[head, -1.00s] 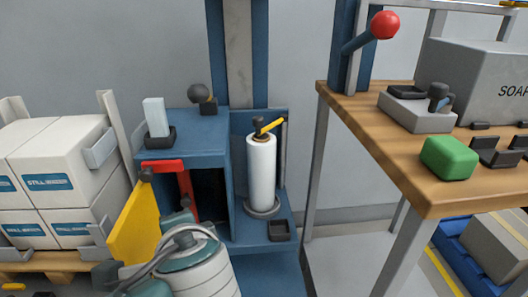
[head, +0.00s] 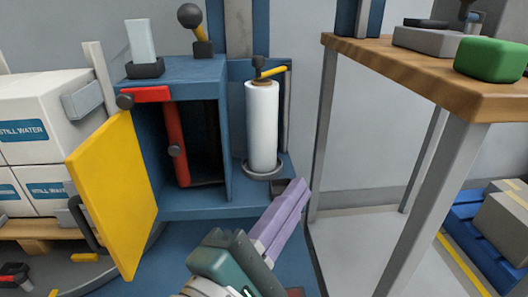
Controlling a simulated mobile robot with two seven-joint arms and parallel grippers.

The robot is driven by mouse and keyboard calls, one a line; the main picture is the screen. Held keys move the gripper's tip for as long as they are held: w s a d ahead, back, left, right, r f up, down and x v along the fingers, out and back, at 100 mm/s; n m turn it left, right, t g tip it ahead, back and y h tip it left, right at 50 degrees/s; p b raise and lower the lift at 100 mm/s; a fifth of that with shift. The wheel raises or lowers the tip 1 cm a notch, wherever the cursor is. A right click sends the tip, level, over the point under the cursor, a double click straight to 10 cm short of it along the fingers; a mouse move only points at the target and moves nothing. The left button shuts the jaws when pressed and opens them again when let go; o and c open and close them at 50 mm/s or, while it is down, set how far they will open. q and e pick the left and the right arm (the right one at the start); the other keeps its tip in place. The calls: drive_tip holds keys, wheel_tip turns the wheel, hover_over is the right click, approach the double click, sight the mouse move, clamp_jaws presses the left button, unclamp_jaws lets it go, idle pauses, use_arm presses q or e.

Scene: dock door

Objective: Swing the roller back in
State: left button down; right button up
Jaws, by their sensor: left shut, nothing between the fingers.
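A blue machine cabinet (head: 196,70) stands ahead with its yellow door (head: 115,190) swung open to the left. A red arm (head: 150,94) with a dark knob at its left end crosses the top of the opening. A red upright bar (head: 174,125) with a dark knob stands inside the opening. A white film roll (head: 262,125) stands upright on the right ledge, with a yellow lever on top. I cannot tell which part is the roller. My left gripper (head: 296,191) is shut and empty, its lilac fingers in front of and below the roll, apparently apart from it. My right gripper is out of view.
A wooden-topped table (head: 400,66) with a green block (head: 490,59) stands at the right. Stacked water cartons (head: 35,125) are at the left. A dark ball-topped lever (head: 193,28) stands on the cabinet. The floor between cabinet and table looks clear.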

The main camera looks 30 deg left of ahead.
use_arm(q)
drive_tip(key=s+a+f+n+y+b, duration=0.1)
drive_tip(key=a+f+n+y+b, duration=0.1)
drive_tip(key=a+n+y, duration=0.5)
drive_tip(key=n+g+y+b, duration=0.2)
drive_tip(key=n+g+y, duration=0.3)
drive_tip(key=n, duration=0.8)
approach(174, 154)
drive_tip(key=shift+t+y, duration=0.5)
drive_tip(key=x, duration=0.4)
drive_tip(key=f+b+x, duration=0.1)
drive_tip(key=x, duration=0.1)
drive_tip(key=shift+w+a, duration=0.2)
drive_tip(key=shift+w, duration=0.2)
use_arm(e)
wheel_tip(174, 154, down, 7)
